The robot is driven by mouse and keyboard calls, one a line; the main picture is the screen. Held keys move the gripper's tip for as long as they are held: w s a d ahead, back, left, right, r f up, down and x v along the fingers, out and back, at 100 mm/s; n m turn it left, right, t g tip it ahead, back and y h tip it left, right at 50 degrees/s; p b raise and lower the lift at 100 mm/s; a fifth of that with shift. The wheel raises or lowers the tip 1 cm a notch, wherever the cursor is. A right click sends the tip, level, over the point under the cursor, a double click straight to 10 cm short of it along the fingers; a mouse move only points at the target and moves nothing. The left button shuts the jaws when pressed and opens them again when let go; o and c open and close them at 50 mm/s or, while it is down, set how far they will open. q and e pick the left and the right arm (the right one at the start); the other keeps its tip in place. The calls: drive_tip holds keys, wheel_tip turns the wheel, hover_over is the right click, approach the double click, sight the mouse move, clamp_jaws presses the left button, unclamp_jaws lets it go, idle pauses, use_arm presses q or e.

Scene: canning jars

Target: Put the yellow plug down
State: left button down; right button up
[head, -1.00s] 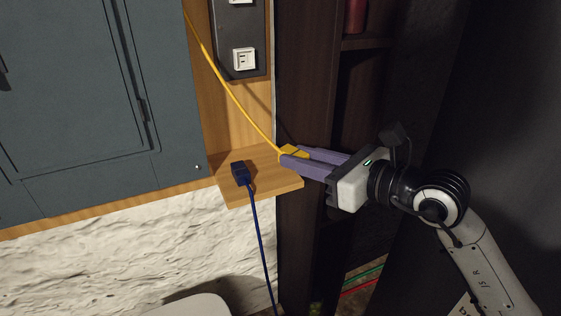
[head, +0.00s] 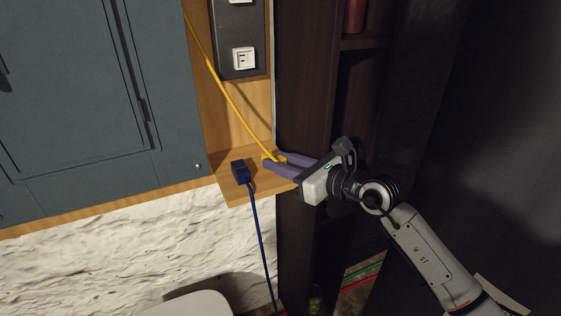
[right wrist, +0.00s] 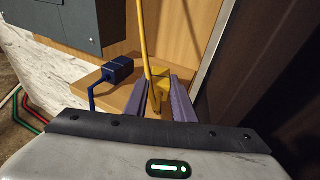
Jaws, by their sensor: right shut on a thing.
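The yellow plug (head: 279,159) is between the purple fingers of my right gripper (head: 277,163), at the right part of the small wooden shelf (head: 236,192). The yellow plug also shows in the right wrist view (right wrist: 160,76), with its yellow cable running up from it. My right gripper (right wrist: 160,95) is shut on it. The fingers partly hide the plug, and I cannot tell whether it touches the shelf. My left gripper is not in view.
A blue plug (head: 240,171) stands on the shelf left of my right gripper, its blue cable (head: 261,240) hanging over the front edge. A grey cabinet (head: 80,100) is at left. Sockets (head: 244,58) are on the panel above. A dark bookcase (head: 304,110) stands at right.

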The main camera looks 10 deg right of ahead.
drive_tip(key=shift+f, duration=0.3)
drive_tip(key=o, duration=0.8)
drive_tip(key=shift+r, duration=0.1)
